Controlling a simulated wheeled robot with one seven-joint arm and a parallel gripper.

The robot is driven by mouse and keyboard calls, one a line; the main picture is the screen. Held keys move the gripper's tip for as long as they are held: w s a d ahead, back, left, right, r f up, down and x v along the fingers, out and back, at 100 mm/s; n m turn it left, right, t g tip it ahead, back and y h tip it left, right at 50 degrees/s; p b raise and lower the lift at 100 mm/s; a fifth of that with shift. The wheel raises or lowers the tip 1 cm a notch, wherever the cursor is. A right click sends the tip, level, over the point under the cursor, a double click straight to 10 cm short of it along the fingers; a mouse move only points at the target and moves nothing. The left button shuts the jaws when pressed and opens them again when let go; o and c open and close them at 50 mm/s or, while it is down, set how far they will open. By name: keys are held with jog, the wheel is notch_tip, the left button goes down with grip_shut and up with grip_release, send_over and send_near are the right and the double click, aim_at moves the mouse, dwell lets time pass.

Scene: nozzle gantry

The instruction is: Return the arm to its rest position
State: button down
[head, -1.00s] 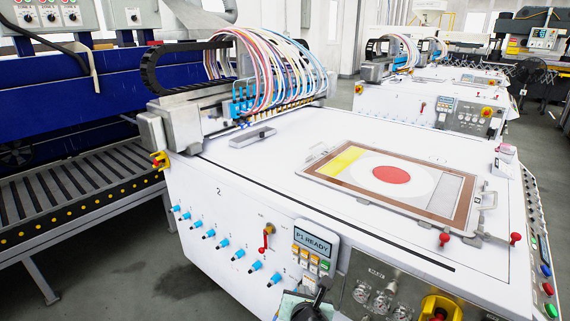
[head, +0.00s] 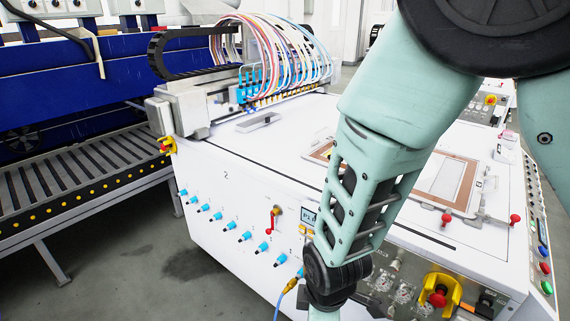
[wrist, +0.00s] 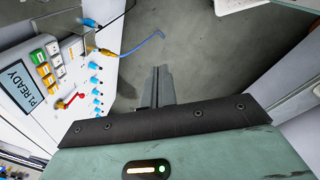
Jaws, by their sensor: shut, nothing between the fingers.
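My gripper (wrist: 158,88) shows in the wrist view with its two dark fingers shut together and nothing between them. It hangs above the grey floor, beside the front panel of the white machine and apart from it. In the head view my pale green arm (head: 375,180) is folded across the right half of the picture. My gripper is out of that view, below the bottom edge. My arm hides part of the print bed and part of the front panel.
The white machine (head: 215,215) carries blue knobs (head: 229,225) and a red lever (head: 274,218). A blue hose (wrist: 142,46) with a brass fitting (wrist: 92,48) joins its panel. A red button in a yellow guard (head: 438,297) stands right. Floor (wrist: 200,60) below my fingers is clear.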

jog(key=s+d+r+m+g, duration=0.1)
jog(key=s+d+r+m, duration=0.3)
jog(key=r, duration=0.5)
jog(key=s+d+r+m+g, duration=0.1)
jog(key=s+d+r+m, duration=0.3)
jog(key=s+r, duration=0.3)
notch_tip(320, 180, up, 2)
jog(key=shift+s+r+m, duration=0.25)
jog(key=shift+s+m, duration=0.1)
jog(key=shift+m, duration=0.15)
